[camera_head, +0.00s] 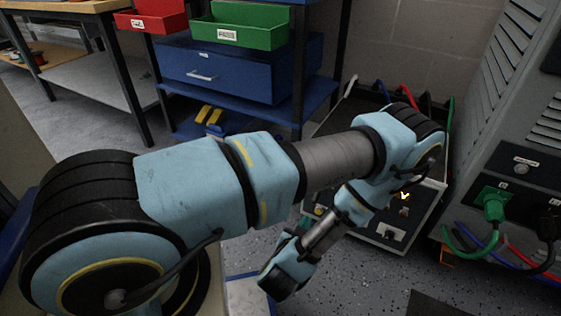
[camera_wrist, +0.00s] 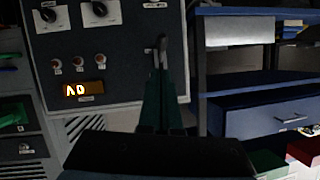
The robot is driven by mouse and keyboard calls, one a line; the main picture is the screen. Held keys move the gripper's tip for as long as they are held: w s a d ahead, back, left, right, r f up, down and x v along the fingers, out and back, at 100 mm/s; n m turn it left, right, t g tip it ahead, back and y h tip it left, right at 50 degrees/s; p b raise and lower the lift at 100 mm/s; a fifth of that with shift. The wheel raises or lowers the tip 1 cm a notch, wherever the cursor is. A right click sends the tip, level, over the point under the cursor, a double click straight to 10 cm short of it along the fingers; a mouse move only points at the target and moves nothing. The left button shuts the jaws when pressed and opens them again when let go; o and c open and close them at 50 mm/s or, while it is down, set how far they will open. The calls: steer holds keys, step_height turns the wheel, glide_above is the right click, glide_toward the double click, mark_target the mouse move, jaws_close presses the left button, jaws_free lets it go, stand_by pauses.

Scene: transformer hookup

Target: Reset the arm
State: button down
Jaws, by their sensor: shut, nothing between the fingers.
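My arm crosses the head view from the left, bends at the right, and folds back down toward the bottom middle; I cannot make out the fingers there. In the wrist view my gripper (camera_wrist: 161,46) points up the picture, its narrow fingers together with nothing seen between them. Behind the fingers is a grey panel (camera_wrist: 120,45) with dark knobs, small round buttons and a lit orange display (camera_wrist: 84,88). I cannot tell how far the fingertips are from the panel.
In the head view a grey cabinet (camera_head: 470,120) with a green plug (camera_head: 493,203) and cables stands at right. A blue drawer unit (camera_head: 215,70) with red (camera_head: 152,20) and green bins (camera_head: 240,28) stands behind. Speckled floor (camera_head: 345,285) shows below.

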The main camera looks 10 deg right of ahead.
steer(key=w+a+r+n+g+y, duration=0.2)
steer(key=w+a+r+n+y, duration=0.1)
steer(key=w+r, duration=0.35)
steer(key=w+a+r+n+g+y, duration=0.3)
steer(key=w+r+n, duration=0.1)
steer(key=w+r, duration=0.25)
steer(key=s+a+r+n+g+y, duration=0.1)
steer(key=s+a+r+g, duration=0.25)
steer(key=a+r, duration=0.6)
steer(key=s+a+r+g+y, duration=0.15)
steer(key=s+a+r, duration=0.25)
steer(key=a+r, duration=0.55)
step_height(320, 180, up, 28)
steer(key=p, duration=2.9)
steer(key=shift+a+h, duration=0.3)
steer(key=shift+h, duration=0.15)
